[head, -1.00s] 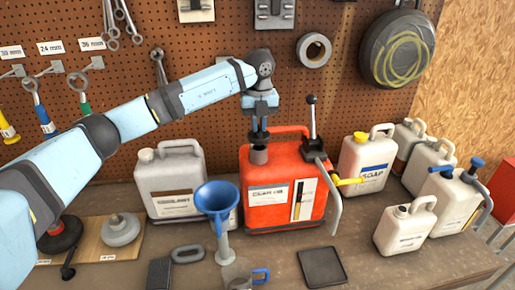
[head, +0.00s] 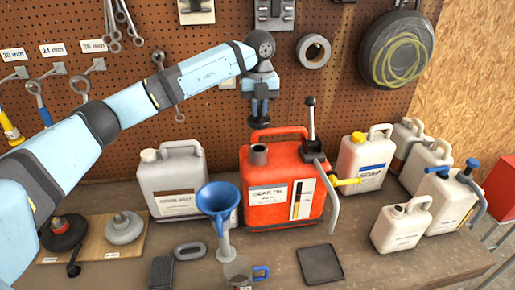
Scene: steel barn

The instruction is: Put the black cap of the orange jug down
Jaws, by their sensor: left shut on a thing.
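The orange jug (head: 268,212) stands on the bench against the pegboard. Its grey neck (head: 259,155) shows no cap on it. My left gripper (head: 260,118) is shut on the small black cap and holds it in the air above the neck, clear of the jug. The cap is dark between the fingers and hard to make out. A flat black square tray (head: 321,265) lies on the bench in front of the jug, to the right. My right gripper is out of view.
A blue funnel (head: 218,198) stands in front of the jug's left side, near a grey jug (head: 171,185). White jugs, including the soap jug (head: 363,165), stand further right.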

